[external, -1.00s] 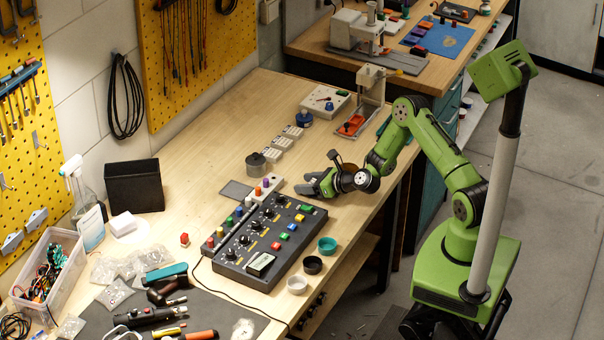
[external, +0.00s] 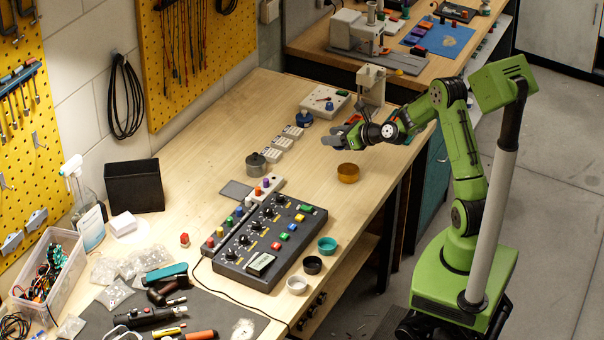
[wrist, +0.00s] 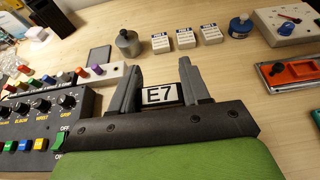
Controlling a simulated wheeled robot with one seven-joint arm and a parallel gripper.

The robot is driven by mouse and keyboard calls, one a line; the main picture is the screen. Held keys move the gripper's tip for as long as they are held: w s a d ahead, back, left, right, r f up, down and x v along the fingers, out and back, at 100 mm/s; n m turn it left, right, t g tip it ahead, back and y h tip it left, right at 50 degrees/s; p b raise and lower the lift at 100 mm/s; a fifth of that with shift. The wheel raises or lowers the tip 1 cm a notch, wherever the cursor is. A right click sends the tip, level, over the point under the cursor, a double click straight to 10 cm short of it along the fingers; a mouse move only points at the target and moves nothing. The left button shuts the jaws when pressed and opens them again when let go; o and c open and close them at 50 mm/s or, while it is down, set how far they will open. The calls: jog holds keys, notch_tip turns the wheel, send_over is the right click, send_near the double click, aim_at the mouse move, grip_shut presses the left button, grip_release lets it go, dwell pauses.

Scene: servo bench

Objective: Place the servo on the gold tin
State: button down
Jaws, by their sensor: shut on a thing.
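My gripper (external: 331,140) is raised above the bench in the external view, beyond the gold tin (external: 348,173). The gold tin is a small round open cup on the bare bench near its right edge. In the wrist view my gripper (wrist: 160,67) is shut on a dark block with a white "E7" label, which I take to be the servo (wrist: 161,95). The servo sits between the two grey fingers, and its lower part is hidden by the gripper body. The servo cannot be made out in the external view. The gold tin is not seen in the wrist view.
The knob-covered control box (external: 270,242) stands left of the gold tin. Teal (external: 327,245), black (external: 313,265) and white (external: 297,284) cups line its right side. A grey tin (external: 256,165) and small labelled boxes (external: 283,143) lie further back. A fixture (external: 371,85) stands behind my gripper.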

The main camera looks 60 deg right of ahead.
aim_at(343, 167)
jog(key=shift+s+d+r+b, duration=0.25)
jog(key=shift+s+d+b, duration=0.45)
jog(key=shift+s+d, duration=0.45)
notch_tip(343, 167, down, 10)
jog(key=b, duration=0.3)
jog(key=shift+r, duration=0.3)
